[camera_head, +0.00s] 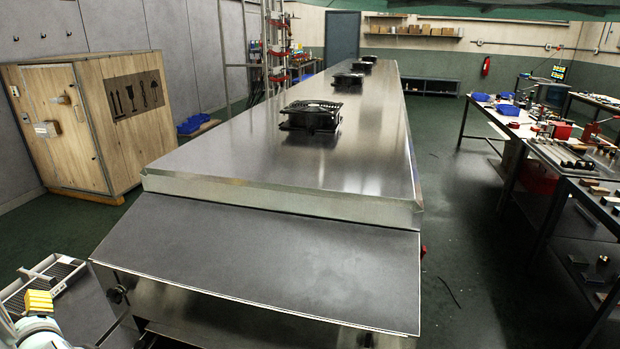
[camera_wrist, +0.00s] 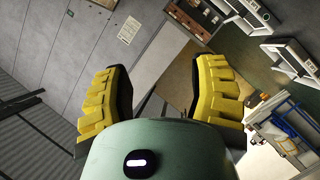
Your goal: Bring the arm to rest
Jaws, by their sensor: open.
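My gripper (camera_wrist: 160,98) shows in the wrist view with its two yellow ribbed fingers spread apart and nothing between them. In the head view a yellow finger of my gripper (camera_head: 39,301) shows at the lower left corner, left of the dryer's front end. My arm is mostly cut off by the picture edge there. The long steel tunnel dryer (camera_head: 250,170) fills the middle of the head view, with a sloped hood (camera_head: 270,262) at its near end. My gripper appears apart from the dryer.
A wooden crate (camera_head: 125,140) stands at the left wall. Black fan units (camera_head: 312,115) sit on the dryer's top. A white wire tray (camera_head: 50,278) lies behind my gripper at lower left. Cluttered workbenches (camera_head: 520,125) stand at right. The green floor between dryer and benches is mostly clear.

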